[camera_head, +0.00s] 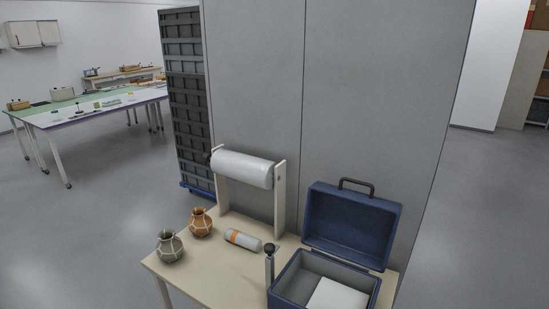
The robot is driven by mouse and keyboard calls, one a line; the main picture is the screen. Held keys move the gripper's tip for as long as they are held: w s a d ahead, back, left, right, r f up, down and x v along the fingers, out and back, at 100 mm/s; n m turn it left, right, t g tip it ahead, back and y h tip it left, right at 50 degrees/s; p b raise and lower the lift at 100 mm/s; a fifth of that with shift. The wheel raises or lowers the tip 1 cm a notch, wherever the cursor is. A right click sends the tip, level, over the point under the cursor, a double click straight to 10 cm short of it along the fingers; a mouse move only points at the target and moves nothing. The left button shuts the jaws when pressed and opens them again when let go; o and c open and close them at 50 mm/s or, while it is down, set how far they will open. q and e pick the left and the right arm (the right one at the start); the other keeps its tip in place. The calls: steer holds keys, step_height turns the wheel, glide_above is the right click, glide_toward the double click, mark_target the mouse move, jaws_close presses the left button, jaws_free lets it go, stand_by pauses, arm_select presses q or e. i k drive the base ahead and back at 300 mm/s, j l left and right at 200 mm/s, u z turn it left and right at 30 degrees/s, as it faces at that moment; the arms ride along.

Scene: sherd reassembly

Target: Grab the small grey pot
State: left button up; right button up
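The small grey pot (169,246) stands upright near the left front corner of the beige table (213,283). It has pale lines over its dark grey body and an open mouth. A similar orange-brown pot (201,222) stands just behind it to the right, a small gap apart. Neither of my grippers is in the head view.
A grey cylinder with an orange band (243,239) lies right of the pots. A roll on a stand (242,169) rises behind. An open blue case (351,224) and a dark-knobbed post (269,262) occupy the right side. The floor to the left is clear.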

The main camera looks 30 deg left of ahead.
mark_target(169, 248)
steer(key=u, duration=1.7)
